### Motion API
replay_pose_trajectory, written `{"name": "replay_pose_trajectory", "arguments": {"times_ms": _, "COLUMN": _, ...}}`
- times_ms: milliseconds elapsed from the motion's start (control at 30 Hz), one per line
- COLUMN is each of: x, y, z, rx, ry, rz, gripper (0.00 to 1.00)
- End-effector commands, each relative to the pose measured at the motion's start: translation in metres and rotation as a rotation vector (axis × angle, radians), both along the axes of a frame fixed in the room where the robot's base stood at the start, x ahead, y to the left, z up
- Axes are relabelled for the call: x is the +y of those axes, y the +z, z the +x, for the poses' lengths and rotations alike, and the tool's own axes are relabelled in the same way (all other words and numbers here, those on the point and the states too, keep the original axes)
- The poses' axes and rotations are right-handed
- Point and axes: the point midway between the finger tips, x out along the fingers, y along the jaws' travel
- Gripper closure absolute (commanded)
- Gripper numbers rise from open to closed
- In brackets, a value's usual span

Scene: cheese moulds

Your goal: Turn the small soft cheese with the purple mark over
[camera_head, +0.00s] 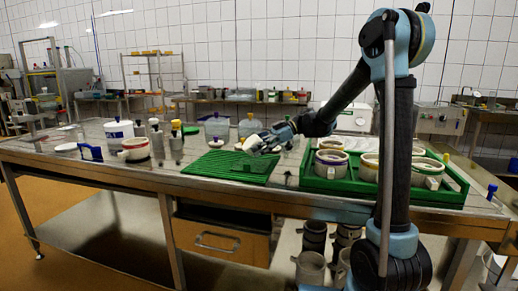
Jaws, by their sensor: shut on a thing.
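My gripper (257,144) is small in view and hangs over the green ribbed mat (215,167), near its back right part. It is shut on a small whitish thing (249,142), which looks like the small soft cheese and seems tilted. I cannot make out a purple mark on it, and the fingers partly hide it. I cannot tell whether it touches the mat.
A green tray (345,187) with several round moulds stands to the right, partly behind my arm. Tubs, bottles and a blue stand (91,152) are at the left. Bottles (217,127) stand behind the mat. The mat's left part is clear.

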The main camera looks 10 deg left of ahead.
Motion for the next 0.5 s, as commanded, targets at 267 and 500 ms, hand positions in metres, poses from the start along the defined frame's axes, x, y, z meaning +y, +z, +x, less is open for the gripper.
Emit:
{"name": "replay_pose_trajectory", "arguments": {"times_ms": 267, "x": 0.0019, "y": 0.0000, "z": -0.0010, "rx": 0.000, "ry": 0.002, "rz": 0.000, "gripper": 0.51}}
{"name": "replay_pose_trajectory", "arguments": {"times_ms": 500, "x": 0.0024, "y": -0.0031, "z": -0.0014, "rx": 0.001, "ry": 0.003, "rz": 0.001, "gripper": 0.51}}
